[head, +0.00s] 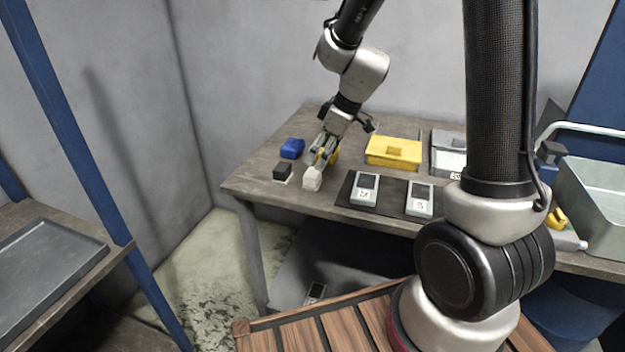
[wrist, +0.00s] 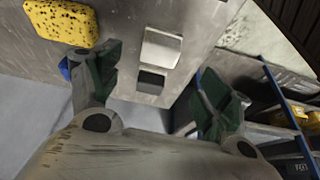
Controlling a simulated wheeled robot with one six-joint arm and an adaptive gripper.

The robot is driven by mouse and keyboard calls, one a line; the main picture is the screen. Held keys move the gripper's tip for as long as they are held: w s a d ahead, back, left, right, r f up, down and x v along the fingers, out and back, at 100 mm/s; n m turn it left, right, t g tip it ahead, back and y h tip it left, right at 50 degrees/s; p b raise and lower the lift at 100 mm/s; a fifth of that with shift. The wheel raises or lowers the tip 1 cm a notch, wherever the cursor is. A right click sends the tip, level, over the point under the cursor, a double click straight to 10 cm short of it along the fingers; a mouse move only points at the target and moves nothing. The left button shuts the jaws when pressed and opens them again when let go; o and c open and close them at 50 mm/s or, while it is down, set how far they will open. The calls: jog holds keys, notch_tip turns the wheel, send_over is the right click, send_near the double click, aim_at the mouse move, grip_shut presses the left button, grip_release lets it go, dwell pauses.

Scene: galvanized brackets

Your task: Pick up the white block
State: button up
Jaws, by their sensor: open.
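The white block (head: 312,180) sits on the grey table near its front left edge. It also shows in the wrist view (wrist: 161,47), between and beyond the fingertips. My gripper (head: 320,158) is open and points down just behind and above the white block in the head view. In the wrist view the two dark green fingers (wrist: 158,68) are spread wide with nothing held between them. How high the fingertips are above the block is hard to tell.
A yellow sponge (wrist: 62,22) is beside the gripper. To the right are a yellow bin (head: 393,153) and a black mat (head: 390,196) with two devices.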

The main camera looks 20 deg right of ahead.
aim_at(313, 172)
jog(key=x, duration=0.7)
jog(key=shift+f, duration=0.4)
jog(key=shift+d, duration=0.1)
jog(key=c, duration=1.1)
